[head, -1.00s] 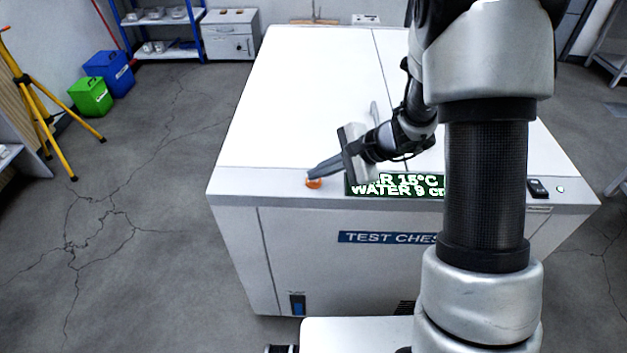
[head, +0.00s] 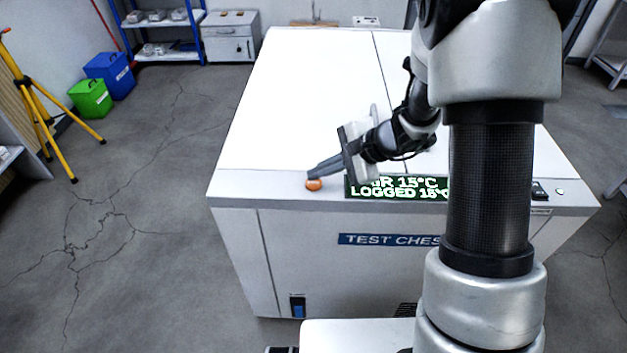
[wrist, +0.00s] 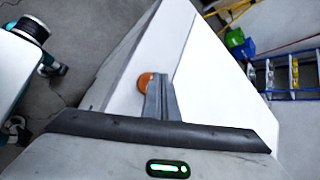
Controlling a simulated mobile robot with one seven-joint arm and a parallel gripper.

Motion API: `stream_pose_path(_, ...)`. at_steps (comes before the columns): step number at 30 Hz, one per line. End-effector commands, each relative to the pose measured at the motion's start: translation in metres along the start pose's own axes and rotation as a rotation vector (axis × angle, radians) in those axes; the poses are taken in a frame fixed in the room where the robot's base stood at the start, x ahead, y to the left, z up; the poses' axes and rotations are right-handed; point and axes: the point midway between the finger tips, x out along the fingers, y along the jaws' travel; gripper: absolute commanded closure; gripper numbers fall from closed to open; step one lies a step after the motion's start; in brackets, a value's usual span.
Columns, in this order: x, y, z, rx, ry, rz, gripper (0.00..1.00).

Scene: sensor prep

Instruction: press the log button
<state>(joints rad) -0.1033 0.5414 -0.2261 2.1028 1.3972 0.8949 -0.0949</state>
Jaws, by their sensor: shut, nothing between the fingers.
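The orange log button (head: 314,185) sits on the front ledge of the white test chest (head: 290,110), left of the display. My gripper (head: 312,174) is shut and empty, its fingertips at or just above the button; I cannot tell whether they touch. In the wrist view the button (wrist: 145,82) shows beside the tips of my closed fingers (wrist: 158,85), partly hidden by them. The green-lit display (head: 395,187) reads "15°C" on top and "LOGGED 15°C" below, its right part hidden by my arm.
A small dark switch (head: 539,191) and a small light (head: 560,191) are at the ledge's right end. A blue rocker (head: 298,307) is low on the chest front. Bins, a yellow tripod (head: 40,115) and shelves stand well away. The floor on the left is clear.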

Motion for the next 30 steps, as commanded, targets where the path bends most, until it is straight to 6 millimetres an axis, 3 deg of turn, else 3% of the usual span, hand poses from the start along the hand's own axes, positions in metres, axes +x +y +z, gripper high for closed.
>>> stream_pose_path(14,-0.005,-0.004,0.004,-0.001,0.0,0.0,1.0)
stream_pose_path(30,-0.039,-0.028,0.028,-0.001,0.001,-0.001,1.0)
